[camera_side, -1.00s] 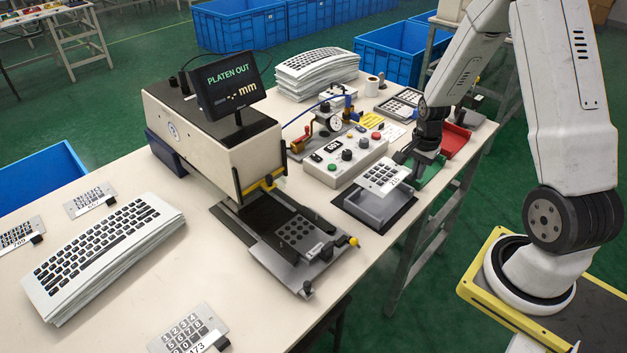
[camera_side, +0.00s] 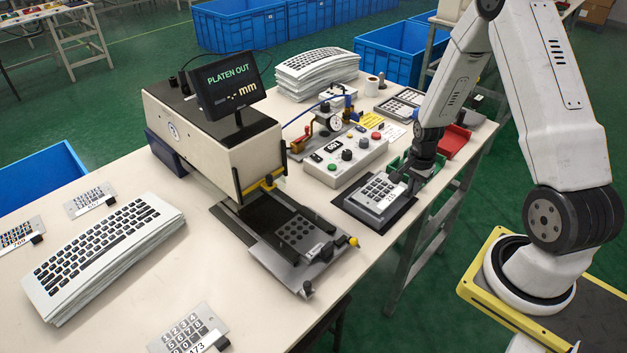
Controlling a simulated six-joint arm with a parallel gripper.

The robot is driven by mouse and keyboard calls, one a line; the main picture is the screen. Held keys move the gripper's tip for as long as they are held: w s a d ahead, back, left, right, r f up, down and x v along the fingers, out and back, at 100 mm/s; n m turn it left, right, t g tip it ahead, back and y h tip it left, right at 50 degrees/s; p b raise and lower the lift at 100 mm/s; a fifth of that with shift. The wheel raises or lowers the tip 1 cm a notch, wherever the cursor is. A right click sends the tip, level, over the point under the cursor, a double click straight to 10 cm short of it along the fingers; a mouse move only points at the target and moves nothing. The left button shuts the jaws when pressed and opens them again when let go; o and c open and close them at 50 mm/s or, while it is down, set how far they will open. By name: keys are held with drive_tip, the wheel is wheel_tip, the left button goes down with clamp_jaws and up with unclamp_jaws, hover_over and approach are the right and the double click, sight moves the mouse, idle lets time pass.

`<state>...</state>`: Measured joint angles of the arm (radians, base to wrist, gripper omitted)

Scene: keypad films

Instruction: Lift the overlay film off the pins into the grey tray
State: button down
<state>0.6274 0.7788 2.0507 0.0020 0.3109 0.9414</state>
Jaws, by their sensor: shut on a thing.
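The overlay film (camera_side: 376,188), a white sheet with dark key squares and a white label tab, is held by its right end in my gripper (camera_side: 404,181). My gripper is shut on it. The film is level, over or in the low grey tray (camera_side: 365,213) on a black mat at the table's right side. I cannot tell whether it touches the tray's floor. The pulled-out platen (camera_side: 294,232) of the press, with its dark dotted pad and small pins, has no film on it.
The press (camera_side: 207,140) with its "PLATEN OUT" display stands left of the tray. A button box (camera_side: 345,158) sits close behind the tray. A red bin (camera_side: 455,141) and a partly hidden green bin are near my arm. Keyboard sheets are stacked (camera_side: 105,250) at left.

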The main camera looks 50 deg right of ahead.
drive_tip(key=shift+f, duration=1.3)
drive_tip(key=shift+f, duration=0.4)
drive_tip(key=c, duration=0.7)
unclamp_jaws()
drive_tip(key=shift+r, duration=0.1)
drive_tip(key=shift+r, duration=3.85)
